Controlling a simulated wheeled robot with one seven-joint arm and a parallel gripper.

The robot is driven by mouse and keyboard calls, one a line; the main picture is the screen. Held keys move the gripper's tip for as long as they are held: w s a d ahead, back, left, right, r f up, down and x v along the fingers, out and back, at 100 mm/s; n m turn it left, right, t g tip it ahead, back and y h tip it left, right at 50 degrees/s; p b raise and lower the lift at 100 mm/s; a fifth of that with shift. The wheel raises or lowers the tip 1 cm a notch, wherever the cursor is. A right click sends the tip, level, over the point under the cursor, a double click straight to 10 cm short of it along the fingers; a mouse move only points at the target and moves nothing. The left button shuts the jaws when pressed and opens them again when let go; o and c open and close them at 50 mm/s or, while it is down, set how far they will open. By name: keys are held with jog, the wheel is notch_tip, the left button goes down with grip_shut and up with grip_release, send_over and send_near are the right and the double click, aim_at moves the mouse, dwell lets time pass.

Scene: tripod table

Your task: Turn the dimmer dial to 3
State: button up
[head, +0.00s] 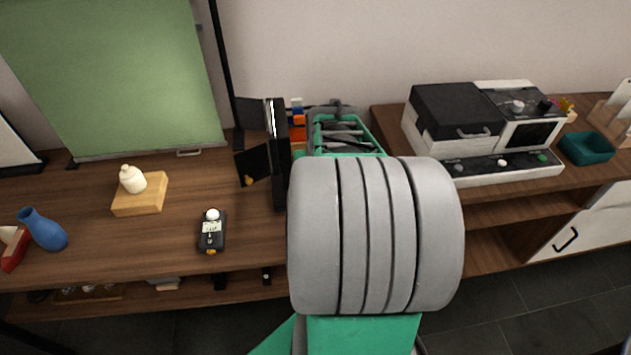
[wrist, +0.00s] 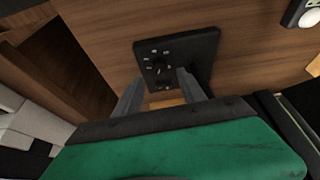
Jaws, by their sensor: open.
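The dimmer dial (wrist: 159,66) shows in the wrist view on a black panel (wrist: 196,46), with small pale marks around it. It is dark and small, so I cannot read where it points. My gripper (wrist: 158,86) is open, with one grey finger to the lower left of the dial and the other to its lower right. The fingertips are close to the panel; I cannot tell whether they touch the dial. In the head view my own arm hides the dial and my fingers.
In the head view a black light with flaps (head: 279,150) stands just left of my arm. A light meter (head: 211,238), a wooden block (head: 150,200) and a blue vase (head: 45,232) are farther left. A black and white machine (head: 455,115) and a teal tray (head: 587,148) stand right.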

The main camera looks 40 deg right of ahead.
jog(key=shift+v, duration=1.2)
